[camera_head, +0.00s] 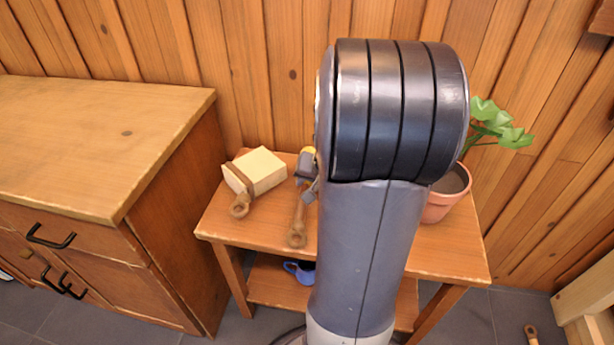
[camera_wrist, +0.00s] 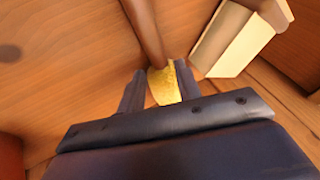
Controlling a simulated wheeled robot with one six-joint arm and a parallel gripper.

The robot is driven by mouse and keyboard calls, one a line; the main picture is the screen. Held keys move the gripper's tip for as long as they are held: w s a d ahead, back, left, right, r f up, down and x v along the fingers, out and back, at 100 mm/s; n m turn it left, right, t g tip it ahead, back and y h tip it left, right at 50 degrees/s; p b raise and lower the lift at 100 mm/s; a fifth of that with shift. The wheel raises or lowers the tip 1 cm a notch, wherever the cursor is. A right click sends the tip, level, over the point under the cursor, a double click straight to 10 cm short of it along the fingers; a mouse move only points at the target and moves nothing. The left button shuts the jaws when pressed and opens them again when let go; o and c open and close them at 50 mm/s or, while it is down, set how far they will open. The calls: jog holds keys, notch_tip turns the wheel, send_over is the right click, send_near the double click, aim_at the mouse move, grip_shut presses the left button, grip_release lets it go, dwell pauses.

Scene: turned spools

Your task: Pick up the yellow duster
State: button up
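The yellow duster has a brown wooden handle (camera_head: 297,228) lying toward the front of the small wooden table (camera_head: 440,245). In the wrist view its yellow head (camera_wrist: 163,86) shows between my fingers, with the handle running away at the top. In the head view my arm hides most of the head. My gripper (camera_wrist: 160,72) is open, with one dark finger on each side of the yellow head. A narrow gap shows at the left finger; the right finger looks very close, and I cannot tell if it touches.
A cream block with a wooden handle (camera_head: 262,170) lies to the left on the same table. A potted plant (camera_head: 440,205) stands on the right. A blue mug (camera_head: 300,271) is on the lower shelf. A wooden cabinet (camera_head: 100,140) stands to the left, and a plank wall is behind.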

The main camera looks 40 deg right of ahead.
aim_at(306, 188)
jog(key=x, duration=0.1)
jog(key=b+x, duration=0.1)
jog(key=x, duration=0.2)
jog(key=shift+w+d+f, duration=0.2)
jog(key=shift+d+f, duration=0.05)
jog(key=shift+f, duration=0.1)
jog(key=shift+c, duration=0.4)
grip_shut()
